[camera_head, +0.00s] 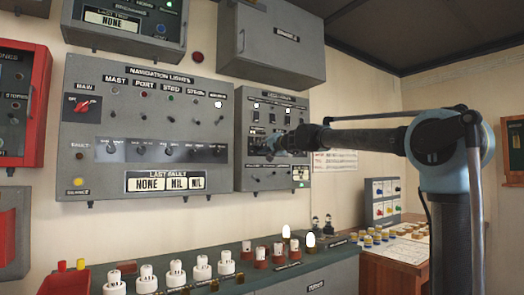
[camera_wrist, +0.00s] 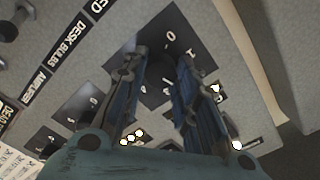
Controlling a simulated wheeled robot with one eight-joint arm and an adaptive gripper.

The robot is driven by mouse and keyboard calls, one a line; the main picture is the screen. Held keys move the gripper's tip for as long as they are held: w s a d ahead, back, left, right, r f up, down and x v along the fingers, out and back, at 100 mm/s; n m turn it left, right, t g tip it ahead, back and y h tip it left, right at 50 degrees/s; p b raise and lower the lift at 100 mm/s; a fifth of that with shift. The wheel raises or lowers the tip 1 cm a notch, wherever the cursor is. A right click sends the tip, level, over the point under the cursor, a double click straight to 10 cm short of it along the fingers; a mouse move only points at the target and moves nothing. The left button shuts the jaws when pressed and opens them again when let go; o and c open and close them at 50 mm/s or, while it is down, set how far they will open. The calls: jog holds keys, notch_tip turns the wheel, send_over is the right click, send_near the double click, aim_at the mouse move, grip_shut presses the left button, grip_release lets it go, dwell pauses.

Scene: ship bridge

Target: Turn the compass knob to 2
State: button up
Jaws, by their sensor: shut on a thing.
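My gripper (camera_head: 277,146) reaches from the right to the smaller grey wall panel (camera_head: 244,178), at its lower middle. In the wrist view, the two blue fingers of my gripper (camera_wrist: 162,85) are closed around a knob, taken to be the compass knob, on a dark square plate (camera_wrist: 160,40) with a 0 mark at its top. The fingers hide most of the knob, so its setting and its label cannot be read.
The larger navigation lights panel (camera_head: 77,138) is to the left. A console (camera_head: 210,282) with white and red fittings stands below.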

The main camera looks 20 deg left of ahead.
jog(key=shift+w+d+n, duration=0.1)
jog(key=shift+n, duration=0.95)
jog(key=shift+w+d+n, duration=0.1)
jog(key=shift+n, duration=0.95)
jog(key=o, duration=1.1)
jog(key=shift+w, duration=0.1)
jog(key=shift+a, duration=0.1)
jog(key=shift+s, duration=0.2)
jog(key=shift+s+d, duration=0.15)
jog(key=shift+d, duration=0.05)
jog(key=v, duration=1.1)
jog(key=shift+d, duration=0.2)
